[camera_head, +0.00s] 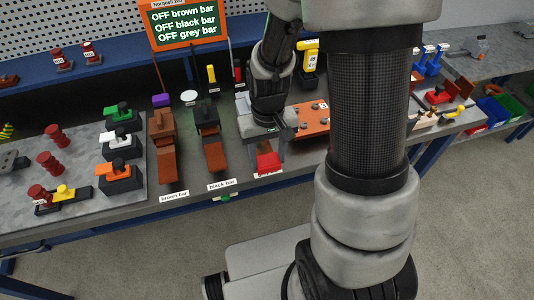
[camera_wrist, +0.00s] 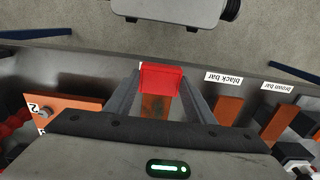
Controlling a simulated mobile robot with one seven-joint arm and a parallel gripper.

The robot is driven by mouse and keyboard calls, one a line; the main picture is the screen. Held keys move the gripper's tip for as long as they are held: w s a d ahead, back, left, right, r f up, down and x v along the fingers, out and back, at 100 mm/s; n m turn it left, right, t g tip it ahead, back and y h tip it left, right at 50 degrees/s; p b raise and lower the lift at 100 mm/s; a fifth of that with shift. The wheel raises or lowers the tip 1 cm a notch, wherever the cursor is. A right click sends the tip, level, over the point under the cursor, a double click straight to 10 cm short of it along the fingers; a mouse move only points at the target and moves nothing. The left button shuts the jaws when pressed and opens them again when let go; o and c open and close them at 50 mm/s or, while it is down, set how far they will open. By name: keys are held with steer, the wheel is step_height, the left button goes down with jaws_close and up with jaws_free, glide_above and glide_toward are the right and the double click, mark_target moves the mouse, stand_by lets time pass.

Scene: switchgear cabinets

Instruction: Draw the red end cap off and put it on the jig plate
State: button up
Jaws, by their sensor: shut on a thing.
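The red end cap (camera_head: 268,161) is at the front edge of the bench, to the right of the black bar, and shows in the wrist view (camera_wrist: 161,77). My gripper (camera_wrist: 160,82) is shut on it, one finger on each side. In the head view my gripper (camera_head: 267,150) points down at the cap. A brownish bar (camera_wrist: 155,106) shows behind the cap between my fingers; I cannot tell whether the cap still sits on it. A grey plate (camera_head: 80,195) lies at the left with red posts on it; I cannot tell whether it is the jig plate.
The brown bar (camera_head: 167,165) and black bar (camera_head: 214,155) stand to the left, with labels in front. An orange plate (camera_head: 312,120) lies just right of my gripper. A sign (camera_head: 185,20) reads OFF for the brown, black and grey bars. Open floor lies in front.

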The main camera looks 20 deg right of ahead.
mark_target(272, 167)
steer(key=shift+s, duration=1.7)
